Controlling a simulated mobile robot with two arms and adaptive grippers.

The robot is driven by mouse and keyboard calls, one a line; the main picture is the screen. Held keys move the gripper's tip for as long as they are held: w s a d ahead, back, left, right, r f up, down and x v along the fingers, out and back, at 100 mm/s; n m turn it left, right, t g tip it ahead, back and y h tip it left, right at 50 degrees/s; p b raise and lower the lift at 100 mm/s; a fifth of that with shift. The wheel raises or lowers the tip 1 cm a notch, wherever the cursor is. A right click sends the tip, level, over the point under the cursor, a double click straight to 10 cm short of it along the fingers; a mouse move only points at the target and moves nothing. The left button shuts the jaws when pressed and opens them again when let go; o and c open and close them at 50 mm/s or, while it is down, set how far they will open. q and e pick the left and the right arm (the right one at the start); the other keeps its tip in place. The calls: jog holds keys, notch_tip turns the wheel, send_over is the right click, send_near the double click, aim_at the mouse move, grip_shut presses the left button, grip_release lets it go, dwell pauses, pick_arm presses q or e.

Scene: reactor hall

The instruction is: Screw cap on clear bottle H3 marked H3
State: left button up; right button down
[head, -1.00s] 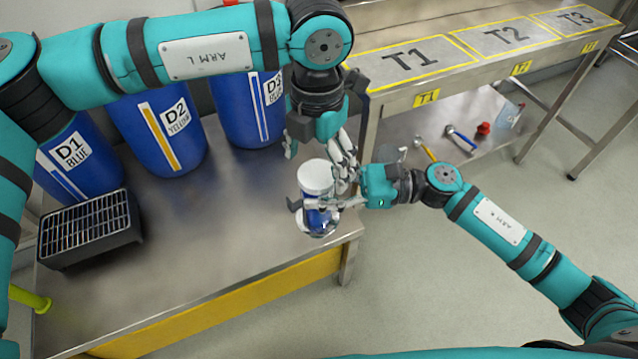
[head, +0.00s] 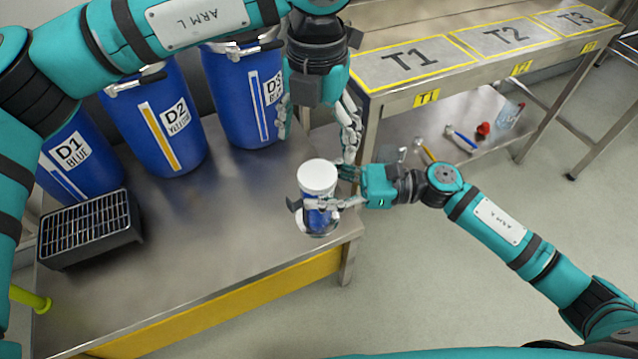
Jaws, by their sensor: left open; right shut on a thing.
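The clear bottle (head: 319,218) has blue contents and a white cap (head: 317,176) sitting on its top. Its H3 mark cannot be read here. My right gripper (head: 323,203) is shut around the bottle's body, reaching in from the right, and holds it upright near the right end of the steel table. My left gripper (head: 318,135) is open and empty, above and behind the cap, with its fingers spread and apart from it. Whether the cap is fully tightened cannot be told.
Blue drums D1 (head: 80,150), D2 (head: 150,120) and D3 (head: 240,95) stand along the back of the table (head: 215,240). A black grated box (head: 90,230) sits at left. A shelf marked T1 (head: 400,62), T2 and T3 runs at right, with tools beneath.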

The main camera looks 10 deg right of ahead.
aim_at(317, 173)
pick_arm(q)
jog(key=shift+f, duration=0.15)
notch_tip(317, 173, down, 8)
jog(key=shift+r, duration=0.15)
dwell(0.3)
jog(key=c, duration=1.2)
jog(key=m, duration=0.3)
jog(key=shift+c, duration=0.3)
